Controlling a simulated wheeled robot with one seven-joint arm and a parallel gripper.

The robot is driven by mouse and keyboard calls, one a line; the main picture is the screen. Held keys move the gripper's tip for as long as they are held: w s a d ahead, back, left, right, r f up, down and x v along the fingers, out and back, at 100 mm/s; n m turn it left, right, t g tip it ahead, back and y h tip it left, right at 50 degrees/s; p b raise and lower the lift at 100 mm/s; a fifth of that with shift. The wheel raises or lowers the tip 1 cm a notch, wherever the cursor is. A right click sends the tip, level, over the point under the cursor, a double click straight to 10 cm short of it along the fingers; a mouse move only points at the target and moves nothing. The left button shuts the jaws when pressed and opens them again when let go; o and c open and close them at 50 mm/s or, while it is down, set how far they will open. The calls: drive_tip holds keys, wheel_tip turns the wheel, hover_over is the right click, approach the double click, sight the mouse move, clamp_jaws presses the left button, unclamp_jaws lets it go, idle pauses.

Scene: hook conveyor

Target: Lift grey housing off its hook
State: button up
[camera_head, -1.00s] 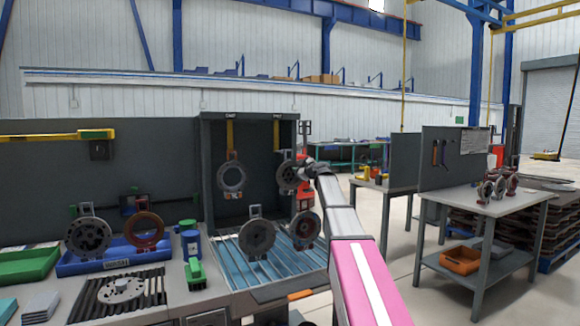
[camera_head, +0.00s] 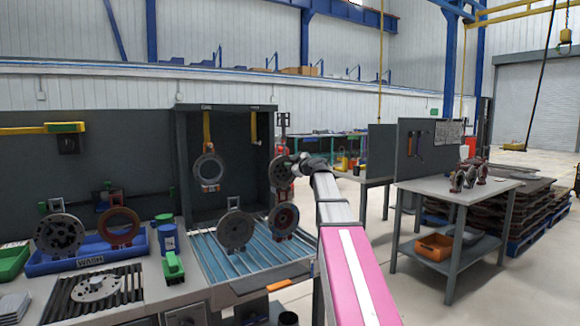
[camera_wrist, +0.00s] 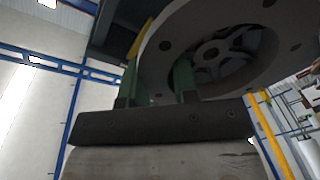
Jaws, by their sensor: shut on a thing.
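The grey housing (camera_head: 279,172) is a round flanged part at the right side of the dark booth. My gripper (camera_head: 297,163) reaches it from the right and is shut on its rim. In the wrist view, my gripper's green fingers (camera_wrist: 158,78) are at the lower rim of the housing (camera_wrist: 165,45), whose spoked centre faces the camera. The right yellow hook (camera_head: 253,127) hangs to the left of the housing, and the two look apart in the head view. A yellow strip (camera_wrist: 139,40) shows beside the housing in the wrist view; I cannot tell whether it touches.
A grey ring (camera_head: 209,186) hangs on the left yellow hook (camera_head: 206,130). A table (camera_head: 455,192) with several round parts stands at the right.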

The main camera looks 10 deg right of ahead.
drive_tip(key=shift+r, duration=0.35)
drive_tip(key=shift+s, duration=0.15)
drive_tip(key=a+v, duration=0.1)
drive_tip(key=v, duration=1.2)
drive_tip(key=shift+s+a, duration=0.25)
drive_tip(key=shift+s, duration=0.2)
idle(0.8)
wheel_tip(320, 180, up, 6)
idle(1.0)
